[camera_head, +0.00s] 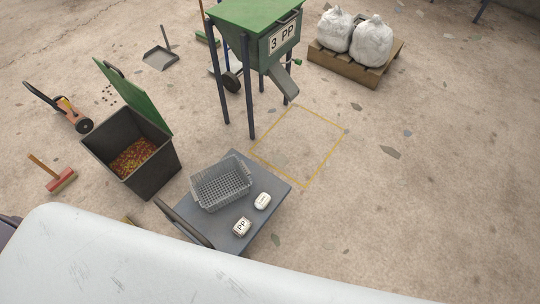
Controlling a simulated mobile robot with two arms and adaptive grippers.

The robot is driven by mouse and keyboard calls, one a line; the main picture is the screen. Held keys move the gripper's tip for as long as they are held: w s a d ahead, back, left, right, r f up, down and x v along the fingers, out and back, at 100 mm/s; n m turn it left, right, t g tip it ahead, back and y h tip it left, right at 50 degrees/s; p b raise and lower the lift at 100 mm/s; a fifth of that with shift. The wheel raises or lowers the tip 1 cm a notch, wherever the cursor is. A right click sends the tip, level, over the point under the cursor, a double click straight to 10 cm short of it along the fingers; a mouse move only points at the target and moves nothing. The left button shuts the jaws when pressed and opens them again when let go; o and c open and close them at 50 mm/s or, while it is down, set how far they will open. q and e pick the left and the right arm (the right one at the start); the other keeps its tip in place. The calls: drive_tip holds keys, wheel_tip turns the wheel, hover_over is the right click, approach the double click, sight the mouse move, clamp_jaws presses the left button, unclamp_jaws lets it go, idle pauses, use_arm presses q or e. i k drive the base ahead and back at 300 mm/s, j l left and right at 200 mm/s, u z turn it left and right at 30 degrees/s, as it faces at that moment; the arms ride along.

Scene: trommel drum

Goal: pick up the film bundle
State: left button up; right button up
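I cannot tell for sure which thing is the film bundle. Two small white blocks lie on the grey cart (262,228). The nearer white block (242,226) carries the letters PP. The other white block (262,201) lies behind it to the right and has a dark mark too small to read. A grey mesh basket (221,186) stands beside them on the cart. Neither of my grippers is in view.
A pale scratched surface (130,265) fills the bottom left. A dark bin (113,158) of red and yellow bits stands left of the cart. A green hopper (266,48) marked 3 PP stands behind. White sacks (372,42) sit on a pallet (349,70). The floor at right is mostly clear.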

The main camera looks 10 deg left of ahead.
sight(261, 202)
drive_tip(key=i+l, duration=0.25)
drive_tip(key=i, duration=0.15)
drive_tip(key=i+l, duration=0.3)
drive_tip(key=i+u, duration=0.1)
drive_tip(key=u, duration=0.35)
drive_tip(key=l+u, duration=0.1)
drive_tip(key=u, duration=0.3)
drive_tip(key=i+l+u, duration=0.1)
drive_tip(key=u, duration=0.35)
drive_tip(key=l+u, duration=0.1)
drive_tip(key=u, duration=0.35)
drive_tip(key=l+u, duration=0.15)
drive_tip(key=u, duration=0.3)
drive_tip(key=i, duration=0.05)
